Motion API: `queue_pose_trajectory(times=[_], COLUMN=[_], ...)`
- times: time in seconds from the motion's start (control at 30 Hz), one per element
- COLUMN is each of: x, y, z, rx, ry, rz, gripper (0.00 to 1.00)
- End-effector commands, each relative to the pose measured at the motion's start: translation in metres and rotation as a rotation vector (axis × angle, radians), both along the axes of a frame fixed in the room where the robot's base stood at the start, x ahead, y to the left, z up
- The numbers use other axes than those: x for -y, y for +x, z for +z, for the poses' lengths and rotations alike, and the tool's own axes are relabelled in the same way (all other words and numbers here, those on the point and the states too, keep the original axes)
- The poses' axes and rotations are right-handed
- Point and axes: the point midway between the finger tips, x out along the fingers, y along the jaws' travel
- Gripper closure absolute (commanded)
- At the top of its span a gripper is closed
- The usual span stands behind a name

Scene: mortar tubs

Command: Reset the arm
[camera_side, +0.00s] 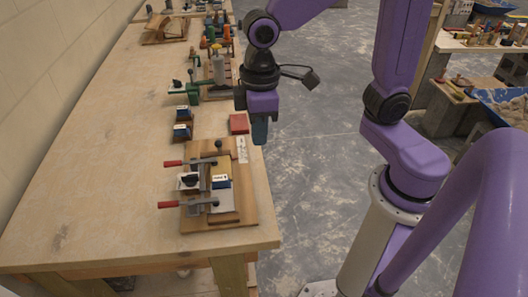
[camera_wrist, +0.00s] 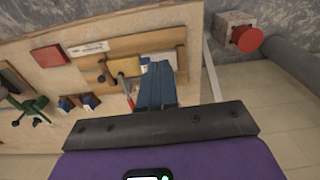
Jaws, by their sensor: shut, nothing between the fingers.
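My gripper (camera_side: 259,132) is the blue pair of fingers below the purple and black wrist in the side view. It points down at the right edge of the wooden bench (camera_side: 100,150). The fingers are together with nothing between them. In the wrist view the shut blue fingers (camera_wrist: 158,86) reach up from the dark bar and cover part of the wooden clamp board. That board (camera_side: 243,208) lies near the bench's front end, apart from my gripper in the side view.
A red block (camera_side: 238,123) lies close to my gripper. Blue blocks (camera_side: 182,131) and a green vise (camera_side: 183,92) stand farther back. A red button (camera_wrist: 247,38) shows beyond the bench.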

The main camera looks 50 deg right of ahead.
Motion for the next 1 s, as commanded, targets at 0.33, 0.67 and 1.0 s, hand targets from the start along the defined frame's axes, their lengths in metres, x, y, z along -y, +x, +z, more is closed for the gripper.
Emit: queue_pose_trajectory(times=[0.33, 0.67, 1.0], x=[0.063, 0.085, 0.085], y=[-0.096, -0.125, -0.125], z=[-0.009, -0.016, -0.016], rx=[0.006, 0.006, 0.006], ry=[0.007, 0.009, 0.009], rz=[0.214, 0.287, 0.287], gripper=[1.0, 1.0, 1.0])
